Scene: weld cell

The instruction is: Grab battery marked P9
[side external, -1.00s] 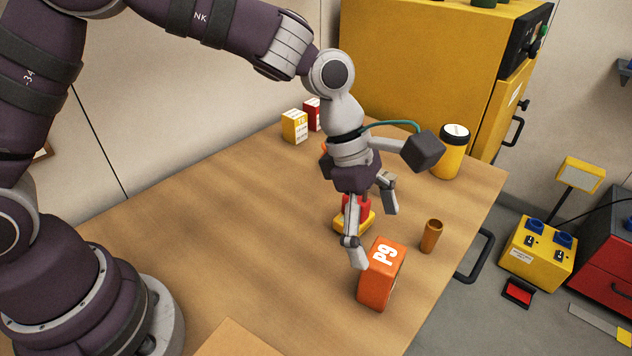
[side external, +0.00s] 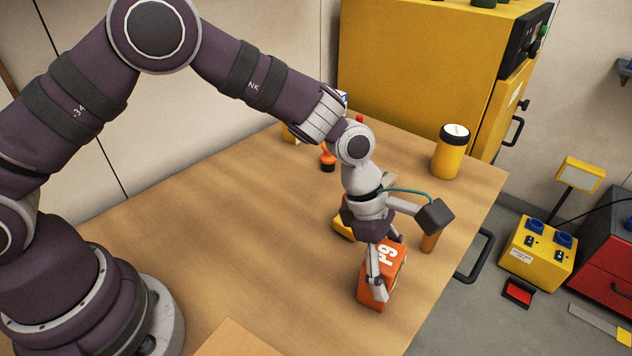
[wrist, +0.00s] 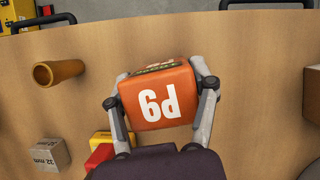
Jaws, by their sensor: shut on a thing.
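The orange battery marked P9 (side external: 368,292) stands on the wooden table near its front right edge. In the wrist view the battery (wrist: 158,100) fills the space between the two fingers, with its white P9 label showing. My gripper (side external: 382,281) is lowered over it from above. In the wrist view my gripper (wrist: 160,98) has one finger against each side of the battery, shut on it. The battery seems to still rest on the table. The far finger is mostly hidden in the side view.
A yellow and red object (side external: 343,229) lies just behind my gripper. A small box (wrist: 44,153) shows in the wrist view. A yellow jar (side external: 451,152) stands further back. The table's left part is clear.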

